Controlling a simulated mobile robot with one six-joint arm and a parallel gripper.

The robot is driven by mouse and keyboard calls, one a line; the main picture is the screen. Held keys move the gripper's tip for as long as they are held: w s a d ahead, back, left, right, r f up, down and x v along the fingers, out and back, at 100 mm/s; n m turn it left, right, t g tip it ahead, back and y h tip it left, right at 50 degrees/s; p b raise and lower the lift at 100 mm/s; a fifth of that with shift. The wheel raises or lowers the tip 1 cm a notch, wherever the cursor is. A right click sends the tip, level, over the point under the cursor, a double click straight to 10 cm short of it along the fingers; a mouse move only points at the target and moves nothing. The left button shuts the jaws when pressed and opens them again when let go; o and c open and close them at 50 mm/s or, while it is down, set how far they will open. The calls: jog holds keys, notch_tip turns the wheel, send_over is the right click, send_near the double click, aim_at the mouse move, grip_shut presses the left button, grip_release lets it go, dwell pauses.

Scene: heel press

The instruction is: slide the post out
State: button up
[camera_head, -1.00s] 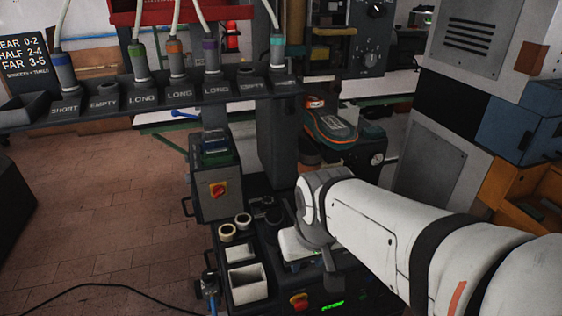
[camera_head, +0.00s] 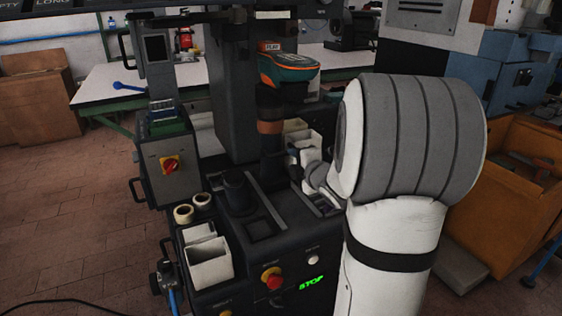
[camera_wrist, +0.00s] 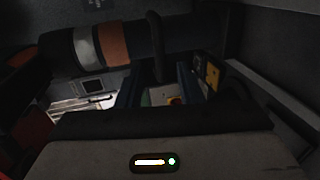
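The post (camera_head: 271,145) stands upright on the machine, dark with a copper-coloured band, under a teal and orange shoe-shaped piece (camera_head: 289,68). In the wrist view the post (camera_wrist: 130,42) lies across the upper part of the picture, with a copper and a silver band. A dark curved handle (camera_wrist: 155,45) comes off it and hangs down between my fingers. My gripper (camera_wrist: 160,92) is open, its two blue-grey fingers apart on either side of the handle's end. I cannot tell whether either touches it. In the head view my wrist and arm hide most of the gripper.
The machine deck (camera_head: 285,215) has a red button (camera_head: 271,278) and a green STOP display (camera_head: 311,283). White bins (camera_head: 209,262) and two pale rings (camera_head: 193,208) are at its left. A control box (camera_head: 168,165) stands behind. Orange cabinet (camera_head: 525,200) is at right.

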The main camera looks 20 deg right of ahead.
aim_at(284, 155)
jog(key=x, duration=0.7)
jog(key=shift+w+f+b, duration=0.1)
jog(key=shift+w+b, duration=0.2)
jog(key=shift+w, duration=0.1)
jog(key=shift+c, duration=0.2)
grip_shut()
